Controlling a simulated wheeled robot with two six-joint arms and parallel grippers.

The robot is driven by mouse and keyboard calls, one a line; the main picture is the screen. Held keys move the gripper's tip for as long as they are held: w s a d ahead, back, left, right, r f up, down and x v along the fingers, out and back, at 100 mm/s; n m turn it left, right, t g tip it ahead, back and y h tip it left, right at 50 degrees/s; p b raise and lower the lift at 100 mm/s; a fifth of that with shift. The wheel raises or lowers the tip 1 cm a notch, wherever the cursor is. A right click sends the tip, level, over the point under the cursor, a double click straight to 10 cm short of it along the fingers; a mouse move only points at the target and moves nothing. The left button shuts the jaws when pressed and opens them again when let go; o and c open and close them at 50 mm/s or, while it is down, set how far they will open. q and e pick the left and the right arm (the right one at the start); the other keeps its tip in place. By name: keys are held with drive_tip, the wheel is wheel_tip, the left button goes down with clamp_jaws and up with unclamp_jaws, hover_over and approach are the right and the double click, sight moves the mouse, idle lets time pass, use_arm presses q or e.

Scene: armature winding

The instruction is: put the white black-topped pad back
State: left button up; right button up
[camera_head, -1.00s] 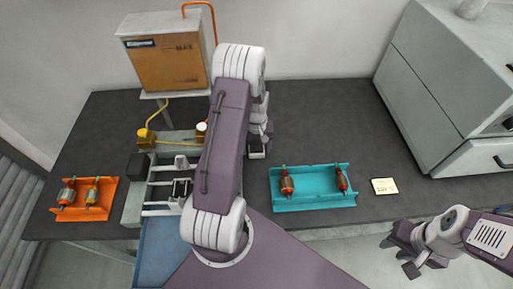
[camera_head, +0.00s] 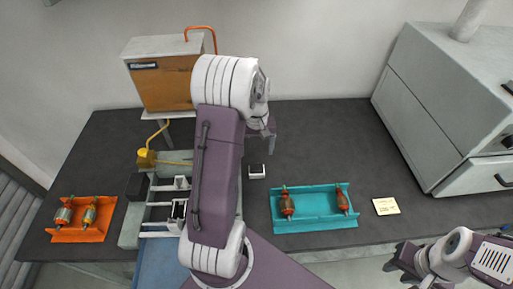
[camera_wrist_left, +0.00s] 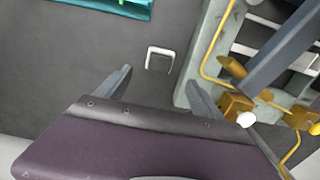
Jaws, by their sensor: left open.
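The white black-topped pad (camera_head: 257,171) rests on the dark bench, between the winding fixture and the teal tray. It also shows in the left wrist view (camera_wrist_left: 160,59) as a black top with a white rim. My left gripper (camera_head: 268,143) is above the bench, beyond the pad in the head view. In the left wrist view its fingers (camera_wrist_left: 158,78) are spread and empty, with the pad ahead of the gap, not between them. My right gripper (camera_head: 399,265) is off the front edge of the bench at lower right; its fingers look apart and empty.
The winding fixture (camera_head: 158,213) is partly hidden by my left arm. An orange tray (camera_head: 80,235) and a teal tray (camera_head: 315,222) hold armatures. The bench behind the teal tray is clear.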

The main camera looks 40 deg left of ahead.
use_arm(q)
drive_tip(key=s+d+m+t, duration=0.1)
drive_tip(key=s+d+m, duration=0.6)
drive_tip(key=s+d, duration=0.4)
drive_tip(key=d, duration=0.4)
drive_tip(key=shift+d+r+m, duration=0.15)
drive_tip(key=shift+d+m, duration=0.1)
drive_tip(key=shift+m, duration=0.15)
